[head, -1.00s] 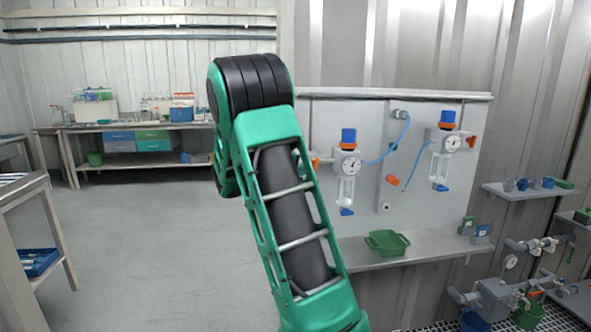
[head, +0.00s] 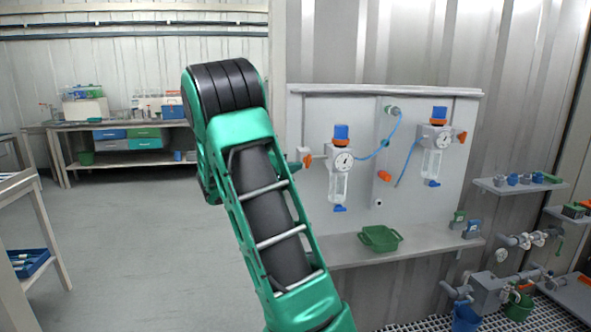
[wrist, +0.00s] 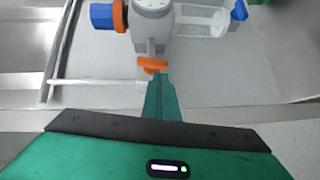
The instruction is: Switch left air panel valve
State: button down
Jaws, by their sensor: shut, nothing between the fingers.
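The air panel (head: 360,215) is a pale upright board with two blue-topped regulators. The left regulator (head: 341,160) has a round gauge, a clear bowl and an orange valve handle (head: 307,158) on its left side. In the wrist view the handle (wrist: 152,64) lies crosswise on a grey stub beside the gauge body. My gripper (wrist: 160,78) is shut and empty, its green fingertips just at the handle; whether they touch it I cannot tell. In the head view only a bit of the gripper shows left of the handle, the rest hidden behind my arm.
The right regulator (head: 434,137) has its own orange handle. A blue hose (head: 393,132) runs between fittings. A green basket (head: 381,238) stands on the shelf below. Pipework (head: 495,290) is at the lower right. The floor at left is open.

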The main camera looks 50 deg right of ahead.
jog(key=w+a+r, duration=0.1)
jog(key=a, duration=1.1)
jog(key=shift+w+a+r, duration=0.15)
jog(key=shift+w+r, duration=0.1)
jog(key=shift+r, duration=0.1)
jog(key=s+a+f+m+g+y, duration=0.1)
jog(key=s+a+f+m+y, duration=0.1)
jog(key=s+f+y, duration=0.4)
jog(key=s+a+f+m+y, duration=0.2)
jog(key=s+f+m, duration=0.15)
jog(key=s, duration=0.35)
jog(key=s+a+f+y, duration=0.2)
jog(key=s+a+y, duration=0.2)
jog(key=s+a, duration=0.3)
jog(key=s+a+f+y, duration=0.2)
jog(key=s+a+y, duration=0.3)
jog(key=a, duration=0.9)
jog(key=s, duration=0.3)
jog(key=shift+s+f, duration=0.2)
jog(key=shift+s, duration=0.1)
jog(key=shift+a+m, duration=0.1)
jog(key=shift+m, duration=0.15)
